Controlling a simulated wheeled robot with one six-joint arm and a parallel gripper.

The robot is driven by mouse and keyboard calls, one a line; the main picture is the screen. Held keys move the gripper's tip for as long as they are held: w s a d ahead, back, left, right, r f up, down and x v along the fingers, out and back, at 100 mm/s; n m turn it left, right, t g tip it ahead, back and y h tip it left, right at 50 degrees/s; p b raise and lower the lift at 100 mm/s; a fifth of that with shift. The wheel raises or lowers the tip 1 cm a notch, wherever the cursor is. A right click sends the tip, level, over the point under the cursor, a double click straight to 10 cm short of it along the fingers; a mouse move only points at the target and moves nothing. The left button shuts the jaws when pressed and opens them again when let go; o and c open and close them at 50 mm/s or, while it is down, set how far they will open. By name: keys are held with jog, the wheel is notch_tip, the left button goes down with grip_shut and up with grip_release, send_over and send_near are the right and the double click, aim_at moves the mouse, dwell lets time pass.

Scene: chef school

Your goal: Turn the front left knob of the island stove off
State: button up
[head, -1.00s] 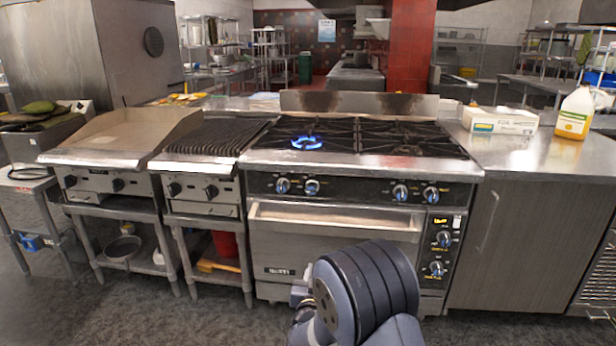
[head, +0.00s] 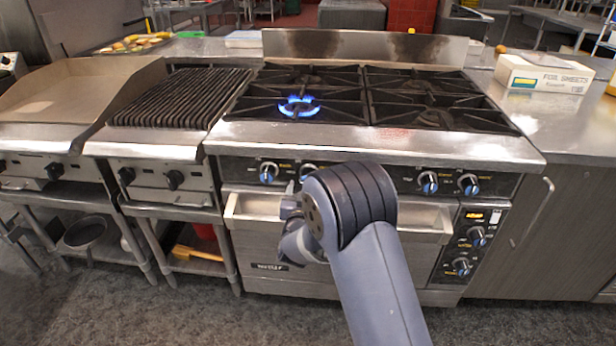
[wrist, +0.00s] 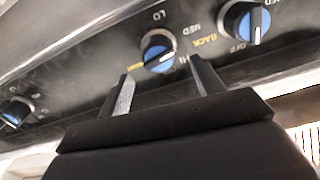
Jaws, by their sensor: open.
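The island stove (head: 385,141) has a black front panel with blue-marked knobs. A blue flame (head: 299,106) burns on its front left burner. At the panel's left end are the leftmost knob (head: 268,172) and a second knob (head: 308,171), partly covered by my arm. My gripper (head: 290,188) is low at these two knobs, mostly hidden by my wrist. In the wrist view, my gripper (wrist: 160,73) is open, its fingers just below and either side of a blue-faced knob (wrist: 158,52). Contact cannot be told. Another knob (wrist: 246,22) is to its right.
The oven handle (head: 420,228) runs below the panel. A charbroiler (head: 177,100) and a griddle (head: 75,95) stand to the left. A white box (head: 545,75) sits on the right counter. Grey floor is open in front.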

jog(key=shift+w+d, duration=0.1)
jog(key=shift+w, duration=3.05)
jog(key=c, duration=1)
jog(key=shift+o, duration=0.2)
